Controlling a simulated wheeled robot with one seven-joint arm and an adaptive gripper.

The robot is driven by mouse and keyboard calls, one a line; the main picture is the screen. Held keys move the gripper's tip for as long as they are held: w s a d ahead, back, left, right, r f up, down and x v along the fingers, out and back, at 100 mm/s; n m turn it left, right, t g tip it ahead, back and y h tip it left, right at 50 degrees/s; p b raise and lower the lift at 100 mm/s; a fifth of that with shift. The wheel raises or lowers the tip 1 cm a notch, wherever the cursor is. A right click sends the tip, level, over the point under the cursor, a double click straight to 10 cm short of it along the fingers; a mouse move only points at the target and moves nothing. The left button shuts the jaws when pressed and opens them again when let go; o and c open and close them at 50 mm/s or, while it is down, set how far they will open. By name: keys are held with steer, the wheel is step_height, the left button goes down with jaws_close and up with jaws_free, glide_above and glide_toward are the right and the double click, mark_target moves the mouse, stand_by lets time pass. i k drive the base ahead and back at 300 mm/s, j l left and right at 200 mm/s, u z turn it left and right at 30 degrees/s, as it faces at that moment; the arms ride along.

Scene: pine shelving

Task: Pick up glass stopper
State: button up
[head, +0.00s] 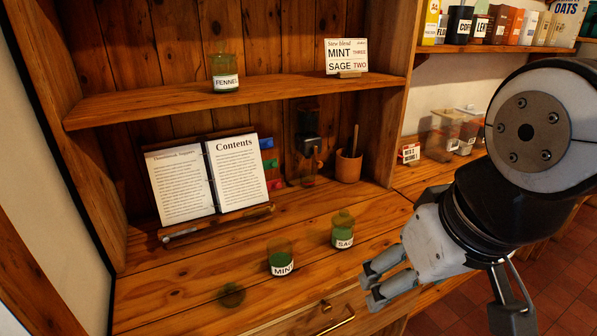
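A small round dark-green glass stopper (231,294) lies on the wooden counter at the front left, apart from the jars. The MINT jar (281,260) stands to its right, with clear glass above green contents and no stopper seen on top. The SAGE jar (343,232) stands further right and has a stopper on it. My gripper (368,287) is at the counter's front edge, right of the stopper and well apart from it. Its two fingers point left with a gap between them, and nothing shows in it.
An open recipe book on a stand (215,225) is behind the stopper. A wooden cup (348,167) and a dark grinder (308,150) stand at the back. A FENNEL jar (225,75) and a sign (346,57) are on the shelf above. The counter around the stopper is clear.

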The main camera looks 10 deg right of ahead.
mark_target(342, 219)
steer(key=z, duration=0.15)
steer(key=i+l+u, duration=0.25)
steer(key=u, duration=0.15)
steer(key=i+l+u, duration=0.2)
steer(key=l+u, duration=0.15)
steer(key=l, duration=0.15)
steer(key=i+l+u, duration=0.1)
steer(key=l+u, duration=0.3)
